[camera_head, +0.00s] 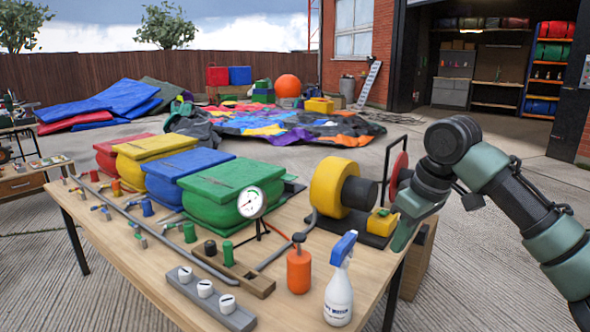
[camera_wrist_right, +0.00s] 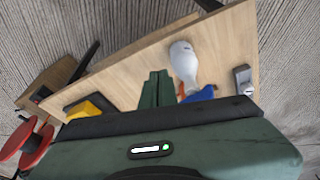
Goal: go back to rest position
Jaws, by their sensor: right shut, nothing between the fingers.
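My right arm comes in from the right in the head view, bent at a dark elbow joint. My right gripper (camera_head: 403,233) hangs down over the right edge of the wooden table (camera_head: 130,250), beside the spray bottle and the yellow blower. In the right wrist view, the two green fingers (camera_wrist_right: 157,88) are closed together with nothing between them. The white spray bottle with a blue head (camera_head: 340,285) stands on the table; it also shows in the wrist view (camera_wrist_right: 184,62), just past the fingertips. My left gripper is not in view.
The yellow blower (camera_head: 328,186), a pressure gauge (camera_head: 251,203), an orange bottle (camera_head: 299,268) and a row of red, yellow, blue and green folded bundles (camera_head: 218,190) crowd the table. Beyond lies a flattened colourful castle (camera_head: 290,125). Paved ground right of the table is open.

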